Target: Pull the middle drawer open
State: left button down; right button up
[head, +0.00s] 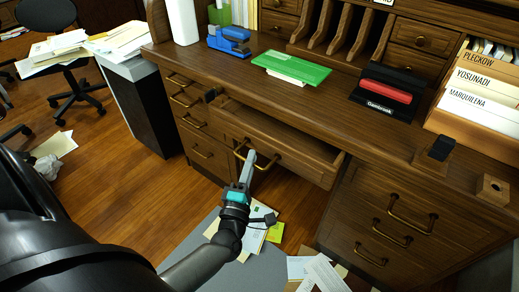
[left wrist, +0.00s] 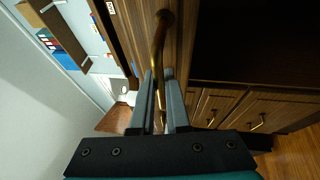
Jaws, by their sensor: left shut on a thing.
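The middle drawer (head: 305,163) is the wide wooden drawer under the centre of the desk top. It stands partly out, and its inside shows from above in the head view. Its curved brass handle (head: 268,166) is on the drawer front. My left gripper (head: 249,160) is at this handle, with its fingers shut on it. In the left wrist view the handle (left wrist: 162,35) runs down between the two grey fingers of the gripper (left wrist: 161,88). My right gripper is in neither view.
The wooden desk (head: 335,100) has side drawers (head: 390,235) at right and left. A grey bin or shredder (head: 142,105) stands left of the desk. Papers (head: 262,225) lie on the floor below the drawer.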

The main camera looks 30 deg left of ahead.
pick_arm(q)
jog(key=s+a+p, duration=0.1)
jog(key=s+p, duration=0.1)
jog(key=s, duration=1.3)
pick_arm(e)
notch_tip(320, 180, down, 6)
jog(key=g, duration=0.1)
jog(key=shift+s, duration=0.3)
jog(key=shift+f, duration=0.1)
pick_arm(q)
jog(key=c, duration=0.9)
grip_release()
jog(key=shift+a, duration=0.1)
jog(key=p+v, duration=0.1)
jog(key=v, duration=1.4)
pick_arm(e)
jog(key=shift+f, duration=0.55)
pick_arm(q)
jog(key=shift+s, duration=0.1)
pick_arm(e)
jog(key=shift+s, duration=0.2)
